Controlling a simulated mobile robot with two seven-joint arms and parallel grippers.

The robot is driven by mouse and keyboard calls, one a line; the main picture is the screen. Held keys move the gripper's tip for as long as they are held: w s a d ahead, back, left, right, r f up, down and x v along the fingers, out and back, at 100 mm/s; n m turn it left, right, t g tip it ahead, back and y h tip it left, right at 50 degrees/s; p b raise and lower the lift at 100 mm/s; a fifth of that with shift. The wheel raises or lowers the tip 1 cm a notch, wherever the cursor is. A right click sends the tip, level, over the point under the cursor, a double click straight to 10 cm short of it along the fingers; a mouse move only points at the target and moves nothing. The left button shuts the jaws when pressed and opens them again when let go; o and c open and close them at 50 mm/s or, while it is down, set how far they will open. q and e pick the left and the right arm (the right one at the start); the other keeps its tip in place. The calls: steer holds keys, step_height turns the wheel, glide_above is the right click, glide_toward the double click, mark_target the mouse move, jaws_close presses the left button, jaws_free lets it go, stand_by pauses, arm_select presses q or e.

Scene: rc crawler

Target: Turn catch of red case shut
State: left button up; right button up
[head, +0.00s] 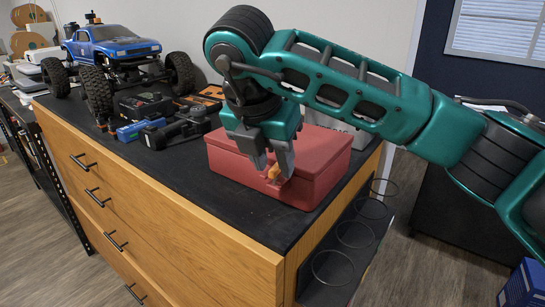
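The red case (318,164) sits on the dark top of the wooden cabinet, near its front right corner, with its lid down. Its small orange catch (274,173) is on the case's front side. My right gripper (275,169) points down in front of the case, with one fingertip on each side of the catch. The fingers are apart and the catch fills most of the gap. I cannot tell whether they press on it. The fingers partly hide the catch, so its exact angle is unclear. My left gripper is not in view.
A blue RC truck (110,45) with big black tyres stands at the back left. Black and blue tools (165,126) lie between truck and case. A rack with black rings (355,233) hangs on the cabinet's right side.

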jaws_close()
stand_by(0.4)
